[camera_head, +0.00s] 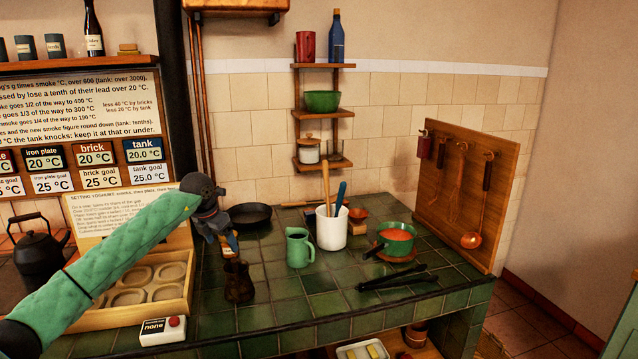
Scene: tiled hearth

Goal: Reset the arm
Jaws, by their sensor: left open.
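My left arm, in a green quilted sleeve, reaches in from the lower left. My left gripper (232,250) points down over the left part of the green tiled counter (318,308). It is open. A dark brown object (238,284) stands on the tiles just below the fingertips. I cannot tell whether the fingers touch it. My right gripper is not in view.
Near the left gripper are a green jug (299,248), a black pan (250,215), a wooden tray (130,313) with round hollows and a white box (162,331). A white utensil crock (331,230), a green saucepan (396,238) and black tongs (397,280) are farther right.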

